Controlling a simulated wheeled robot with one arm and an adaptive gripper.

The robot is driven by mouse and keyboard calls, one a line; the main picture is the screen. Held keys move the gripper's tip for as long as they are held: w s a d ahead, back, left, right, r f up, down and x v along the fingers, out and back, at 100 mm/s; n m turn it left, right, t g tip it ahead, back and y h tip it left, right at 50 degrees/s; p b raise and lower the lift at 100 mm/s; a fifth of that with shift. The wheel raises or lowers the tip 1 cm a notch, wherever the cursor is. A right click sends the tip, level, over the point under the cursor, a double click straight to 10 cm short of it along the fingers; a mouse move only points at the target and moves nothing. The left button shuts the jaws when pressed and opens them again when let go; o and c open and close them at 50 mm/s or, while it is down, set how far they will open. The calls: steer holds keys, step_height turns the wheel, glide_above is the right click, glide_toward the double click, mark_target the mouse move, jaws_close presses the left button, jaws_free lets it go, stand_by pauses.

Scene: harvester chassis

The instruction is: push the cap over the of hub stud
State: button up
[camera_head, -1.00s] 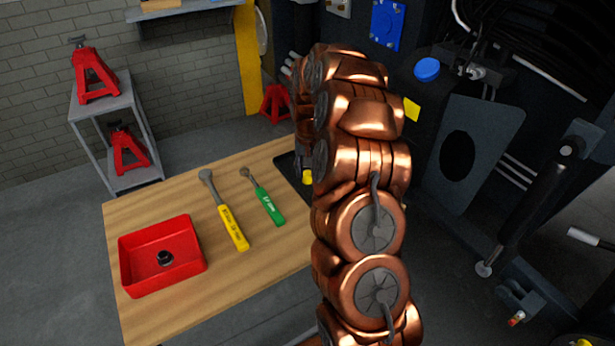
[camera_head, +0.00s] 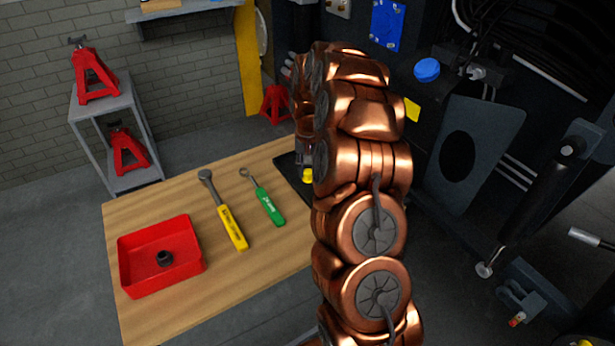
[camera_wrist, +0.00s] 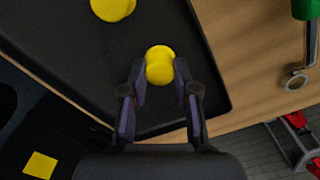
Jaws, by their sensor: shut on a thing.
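In the wrist view a yellow cap (camera_wrist: 160,62) with a rounded top sits between the fingertips of my gripper (camera_wrist: 159,84). The fingers are closed against its sides, over a black tray (camera_wrist: 60,48). I cannot tell whether the cap still touches the tray. A second yellow cap (camera_wrist: 113,7) lies in the tray, cut by the top edge. In the head view my arm hides most of the gripper and the tray (camera_head: 284,164); one yellow cap (camera_head: 307,176) shows beside the arm. I cannot make out a hub stud in either view.
The tray is on a wooden table (camera_head: 270,240) with a green-handled wrench (camera_head: 268,205), a yellow-handled ratchet (camera_head: 231,225) and a red bin (camera_head: 133,282) holding a dark socket (camera_head: 164,258). The dark machine, with a round blue part (camera_head: 427,70), stands at right.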

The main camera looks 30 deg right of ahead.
mark_target(308, 171)
steer(key=shift+r, duration=2.55)
